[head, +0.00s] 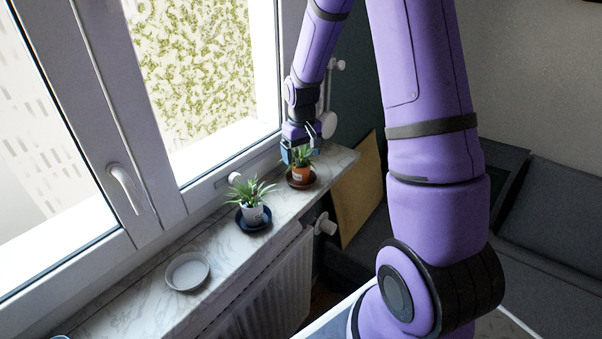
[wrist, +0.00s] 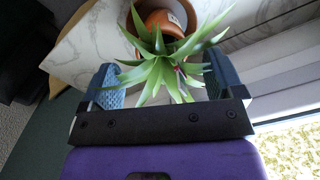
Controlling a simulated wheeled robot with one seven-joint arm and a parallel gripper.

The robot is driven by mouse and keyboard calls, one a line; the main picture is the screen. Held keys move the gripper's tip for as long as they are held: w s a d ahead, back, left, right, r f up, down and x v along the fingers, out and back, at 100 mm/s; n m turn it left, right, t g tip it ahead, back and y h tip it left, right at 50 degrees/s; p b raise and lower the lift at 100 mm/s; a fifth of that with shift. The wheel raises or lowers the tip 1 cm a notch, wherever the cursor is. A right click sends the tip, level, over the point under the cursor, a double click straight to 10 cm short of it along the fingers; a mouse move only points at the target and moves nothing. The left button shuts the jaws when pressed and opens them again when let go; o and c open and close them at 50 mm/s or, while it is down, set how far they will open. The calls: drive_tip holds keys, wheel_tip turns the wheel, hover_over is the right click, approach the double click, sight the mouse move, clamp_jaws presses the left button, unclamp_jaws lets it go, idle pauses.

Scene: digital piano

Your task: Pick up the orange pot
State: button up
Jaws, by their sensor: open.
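The orange pot (head: 301,174) stands on a dark brown saucer (head: 301,184) near the far end of the marble windowsill, with a spiky green plant (head: 302,156) in it. My gripper (head: 299,157) is right above and around the plant. In the wrist view, the open fingers (wrist: 160,84) lie on either side of the green leaves (wrist: 160,68), and the orange pot (wrist: 178,14) shows beyond the leaves, partly hidden by them. I cannot tell whether a finger touches the leaves.
A white pot (head: 252,215) with a similar plant stands on a dark blue saucer nearer along the windowsill (head: 218,252). An empty grey-white dish (head: 187,271) lies closer still. The window frame (head: 160,200) borders the sill, and a radiator (head: 275,290) is below it.

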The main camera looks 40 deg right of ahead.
sight(301, 166)
drive_tip(key=shift+a+f, duration=0.1)
drive_tip(key=shift+f, duration=3.05)
drive_tip(key=shift+c, duration=0.5)
drive_tip(key=c, duration=1.1)
